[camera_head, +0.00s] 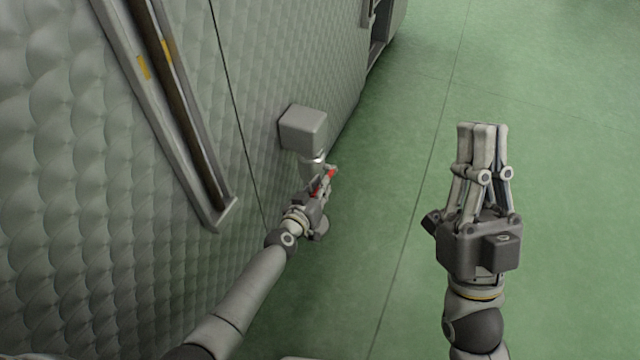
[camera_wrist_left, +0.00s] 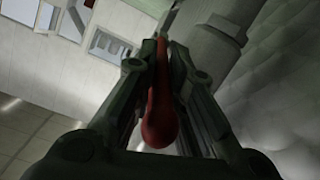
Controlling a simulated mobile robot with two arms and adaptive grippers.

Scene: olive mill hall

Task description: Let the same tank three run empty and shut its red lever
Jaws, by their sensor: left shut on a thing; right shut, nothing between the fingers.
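The tank (camera_head: 80,190) is a large wall of dimpled metal along the left of the head view. A grey box-shaped fitting (camera_head: 303,128) with a pipe stub below it sticks out low on the tank. The red lever (camera_head: 324,182) is at this outlet, partly hidden by my left gripper (camera_head: 326,180). In the left wrist view the red lever (camera_wrist_left: 160,110) runs between the fingers of my left gripper (camera_wrist_left: 163,60), which is shut on it. My right gripper (camera_head: 482,128) is shut and empty, pointing up over the floor. No flow from the outlet can be made out.
A metal rail with yellow marks (camera_head: 170,100) runs down the tank's face. The green floor (camera_head: 560,200) to the right is clear. The left wrist view shows windows (camera_wrist_left: 108,42) in a pale wall behind.

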